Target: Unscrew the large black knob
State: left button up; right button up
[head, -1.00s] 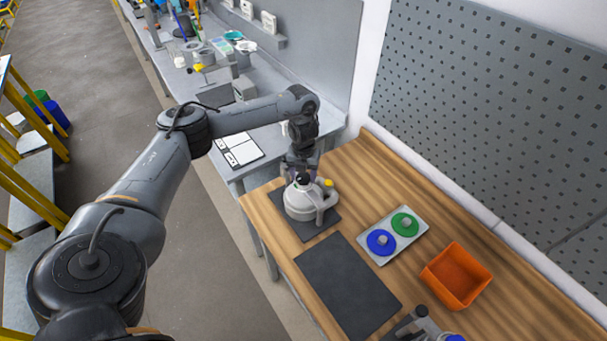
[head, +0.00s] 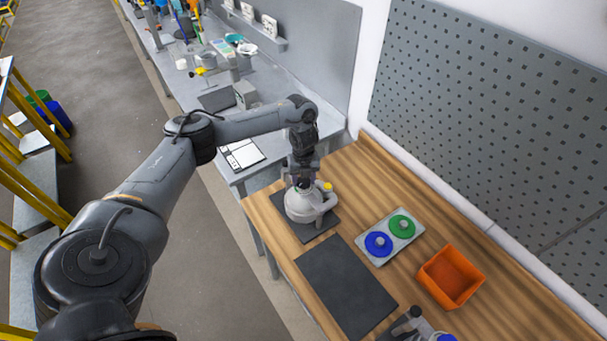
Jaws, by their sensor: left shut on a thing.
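A pale grey rounded drum vessel (head: 299,207) with a side handle and a small yellow cap (head: 327,186) stands on a dark mat at the left end of the wooden bench. My left gripper (head: 303,183) points straight down over its top. It is shut on the large black knob, which is mostly hidden between the fingers and shows only as a dark patch.
A grey plate with a blue disc (head: 378,244) and a green disc (head: 402,226) lies right of the vessel. An orange bin (head: 450,276) stands farther right. A bare dark mat (head: 346,285) lies in front. A partly cut-off grey and blue object (head: 418,328) is at the bottom edge.

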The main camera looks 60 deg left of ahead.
pick_arm(q)
jog(key=n+p, duration=0.1)
jog(key=n, duration=0.1)
jog(key=n+p, duration=0.1)
jog(key=p, duration=0.1)
jog(key=shift+r+n, duration=0.2)
jog(key=shift+n, duration=0.2)
jog(key=n+p, duration=0.2)
jog(key=n, duration=0.1)
jog(key=shift+n+p, duration=0.35)
jog(key=shift+n, duration=0.05)
jog(key=n+p, duration=0.3)
jog(key=n, duration=0.1)
jog(key=shift+f, duration=0.1)
jog(key=n+p, duration=0.2)
jog(key=n, duration=0.4)
jog(key=shift+f+p, duration=0.15)
jog(key=shift+p, duration=0.15)
jog(key=n, duration=0.4)
jog(key=shift+f, duration=0.1)
jog(key=n, duration=0.4)
jog(key=shift+s+n, duration=0.1)
jog(key=shift+n, duration=1.9)
